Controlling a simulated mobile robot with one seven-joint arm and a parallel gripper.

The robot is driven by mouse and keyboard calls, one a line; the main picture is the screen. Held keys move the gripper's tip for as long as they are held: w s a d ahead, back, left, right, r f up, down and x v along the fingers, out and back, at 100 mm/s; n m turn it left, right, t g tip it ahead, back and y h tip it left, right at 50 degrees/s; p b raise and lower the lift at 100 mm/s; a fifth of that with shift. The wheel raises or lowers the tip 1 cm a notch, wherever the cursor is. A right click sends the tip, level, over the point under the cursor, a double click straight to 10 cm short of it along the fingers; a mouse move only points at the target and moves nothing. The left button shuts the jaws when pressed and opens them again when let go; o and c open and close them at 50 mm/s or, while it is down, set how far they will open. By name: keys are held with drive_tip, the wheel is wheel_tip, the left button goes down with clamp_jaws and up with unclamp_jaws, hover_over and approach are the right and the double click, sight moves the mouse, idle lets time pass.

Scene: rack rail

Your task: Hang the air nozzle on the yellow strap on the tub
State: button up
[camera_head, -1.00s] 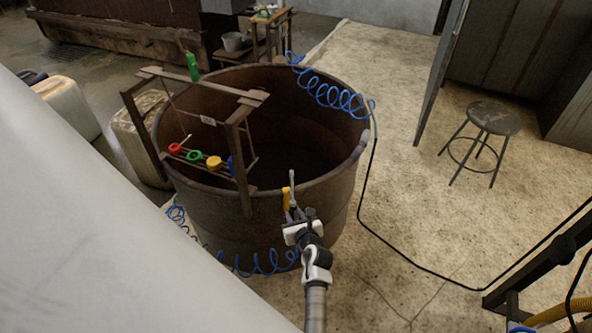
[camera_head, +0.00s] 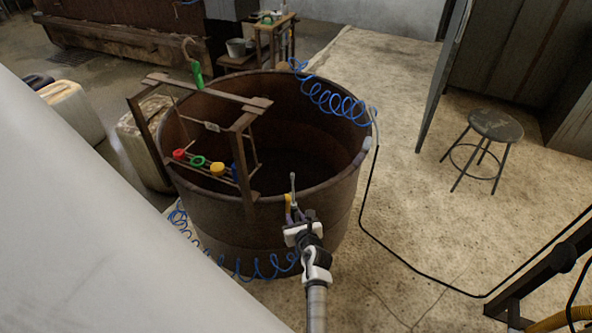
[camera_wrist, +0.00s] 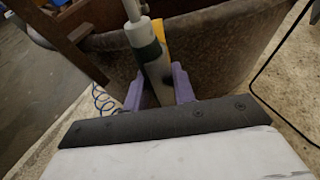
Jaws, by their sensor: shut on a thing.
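My gripper (camera_head: 297,217) is at the near outer side of the brown tub (camera_head: 220,225), at about rim height. In the wrist view its purple fingers (camera_wrist: 162,90) are shut on the air nozzle (camera_wrist: 146,46), a grey and dark green body with a thin light tube pointing up. The nozzle's tube also shows in the head view (camera_head: 293,186), upright in front of the rim. The yellow strap (camera_wrist: 159,30) is right behind the nozzle at the tub's rim and partly hidden by it; I cannot tell whether they touch. A little of the strap shows in the head view (camera_head: 288,203).
A wooden frame (camera_head: 205,97) with coloured rings stands over the tub's left side, and a green-handled hook hangs on it. A coiled blue hose (camera_head: 330,97) lies over the far rim. A stool (camera_head: 495,125) stands right; the floor between is mostly clear.

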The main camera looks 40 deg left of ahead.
drive_tip(key=shift+w+a+p, duration=0.5)
drive_tip(key=shift+w+a, duration=0.55)
drive_tip(key=shift+a, duration=0.3)
drive_tip(key=shift+f, duration=0.1)
drive_tip(key=shift+f+b, duration=0.9)
drive_tip(key=shift+f, duration=0.3)
drive_tip(key=shift+f, duration=0.1)
drive_tip(key=shift+f+b, duration=0.4)
drive_tip(key=shift+f, duration=0.25)
drive_tip(key=o, duration=0.8)
